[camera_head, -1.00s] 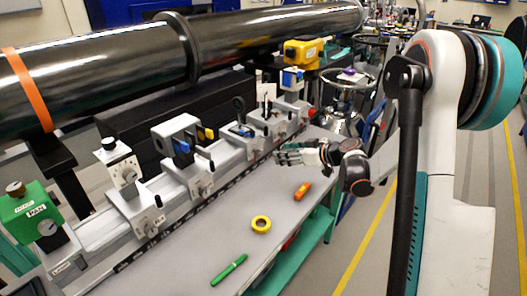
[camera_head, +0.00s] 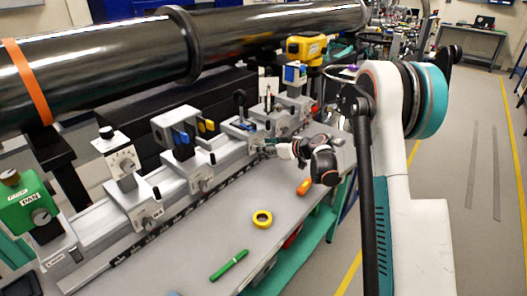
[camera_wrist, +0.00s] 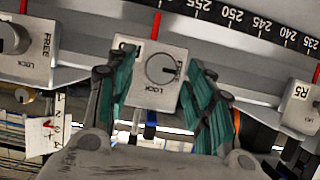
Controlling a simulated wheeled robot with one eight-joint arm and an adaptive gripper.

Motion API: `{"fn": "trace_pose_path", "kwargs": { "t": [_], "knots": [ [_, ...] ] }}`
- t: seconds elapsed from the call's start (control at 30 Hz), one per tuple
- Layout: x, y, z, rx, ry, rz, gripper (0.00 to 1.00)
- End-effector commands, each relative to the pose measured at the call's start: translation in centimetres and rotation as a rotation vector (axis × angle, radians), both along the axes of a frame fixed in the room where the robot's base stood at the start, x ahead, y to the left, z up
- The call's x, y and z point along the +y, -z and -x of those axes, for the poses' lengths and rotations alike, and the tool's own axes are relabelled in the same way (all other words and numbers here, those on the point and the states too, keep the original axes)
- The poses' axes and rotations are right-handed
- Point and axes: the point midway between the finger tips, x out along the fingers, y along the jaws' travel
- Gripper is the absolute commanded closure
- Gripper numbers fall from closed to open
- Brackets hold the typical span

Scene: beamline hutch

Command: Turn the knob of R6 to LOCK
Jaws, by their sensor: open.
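A round grey knob (camera_wrist: 161,69) sits on a light plate (camera_wrist: 143,101) in the middle of the wrist view. The plate has FREE at the knob's right and LOCK below it; the knob's line appears to point toward FREE. The plate's own label is mostly hidden behind the left finger, so I cannot read its number. My gripper (camera_wrist: 164,72) is open, with its teal fingers on either side of the knob; I cannot tell whether they touch it. In the head view my gripper (camera_head: 268,148) is at the rail's front face, hiding the knob there.
A plate marked R5 (camera_wrist: 300,103) is at the right of the wrist view, and another knob (camera_wrist: 14,38) is at the left. A yellow tape roll (camera_head: 262,219), green marker (camera_head: 229,265) and orange object (camera_head: 304,187) lie on the bench. The black tube (camera_head: 90,75) runs behind the rail.

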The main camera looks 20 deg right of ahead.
Motion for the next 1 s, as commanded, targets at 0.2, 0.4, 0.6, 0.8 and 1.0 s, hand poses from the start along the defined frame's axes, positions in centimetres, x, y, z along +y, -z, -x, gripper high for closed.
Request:
{"fn": "trace_pose_path", "kwargs": {
  "t": [0.2,0.4,0.6,0.8,1.0],
  "knots": [
    [0.64,0.44,-0.89,0.0,0.001,0.0,0.52],
    [0.66,0.43,-0.93,0.0,0.001,0.0,0.52],
    [0.65,0.42,-0.91,0.0,0.001,0.0,0.85],
    [0.64,0.43,-0.91,0.0,0.001,0.0,0.96],
    [0.6,0.45,-0.93,0.016,0.0,-0.022,0.96]
  ]
}}
